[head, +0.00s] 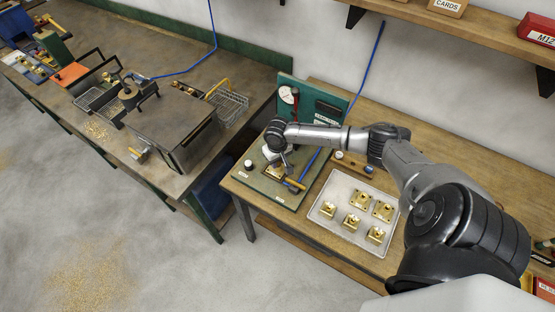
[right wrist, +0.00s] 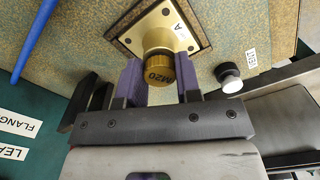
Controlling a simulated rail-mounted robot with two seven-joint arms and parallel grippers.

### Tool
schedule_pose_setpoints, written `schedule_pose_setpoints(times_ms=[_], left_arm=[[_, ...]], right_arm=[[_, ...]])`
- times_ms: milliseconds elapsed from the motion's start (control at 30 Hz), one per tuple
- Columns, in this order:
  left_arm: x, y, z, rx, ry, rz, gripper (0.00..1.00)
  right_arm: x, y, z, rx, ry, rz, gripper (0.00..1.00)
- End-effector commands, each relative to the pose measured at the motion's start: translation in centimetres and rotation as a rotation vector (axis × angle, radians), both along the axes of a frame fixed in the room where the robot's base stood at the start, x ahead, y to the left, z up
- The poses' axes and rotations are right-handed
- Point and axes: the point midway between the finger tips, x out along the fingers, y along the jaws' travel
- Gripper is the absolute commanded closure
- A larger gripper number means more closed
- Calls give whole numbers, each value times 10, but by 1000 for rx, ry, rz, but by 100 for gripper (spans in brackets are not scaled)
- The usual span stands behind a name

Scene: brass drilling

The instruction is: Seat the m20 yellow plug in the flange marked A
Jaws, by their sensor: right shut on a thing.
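The m20 yellow plug (right wrist: 158,68) is a brass-yellow cylinder with "M20" on its side, in the right wrist view. The flange marked A (right wrist: 135,38) is a square brass plate with corner holes and an "A" on it. The plug is at the flange's central boss; how deep it sits cannot be told. My right gripper (right wrist: 160,80) has its purple fingers shut on the plug from both sides. In the head view, my right gripper (head: 284,163) is over the flange (head: 273,173) on the green board, and the arm hides the plug. My left gripper is out of view.
A pale tray (head: 318,213) with several brass flanges lies right of the board (head: 262,187). A green upright panel (head: 318,103) with a gauge rises behind. A longer bench (head: 75,110) stands at left.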

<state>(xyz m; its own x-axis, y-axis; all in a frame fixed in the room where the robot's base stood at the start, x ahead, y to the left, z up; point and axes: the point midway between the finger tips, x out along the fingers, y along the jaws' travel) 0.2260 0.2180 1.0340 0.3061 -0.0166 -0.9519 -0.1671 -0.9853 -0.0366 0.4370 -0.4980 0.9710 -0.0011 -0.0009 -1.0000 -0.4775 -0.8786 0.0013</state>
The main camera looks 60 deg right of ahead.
Motion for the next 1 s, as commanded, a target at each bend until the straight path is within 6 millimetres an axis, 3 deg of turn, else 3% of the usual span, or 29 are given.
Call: schedule_pose_setpoints(times_ms=[300,333,633,800,1000], left_arm=[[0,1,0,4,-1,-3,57],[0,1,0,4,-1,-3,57],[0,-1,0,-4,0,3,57],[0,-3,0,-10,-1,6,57],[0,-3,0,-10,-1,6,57]], right_arm=[[0,0,0,0,0,0,91],[0,0,0,0,0,0,68],[0,0,0,1,0,0,39],[0,0,0,0,0,0,38],[0,0,0,0,0,0,19]])
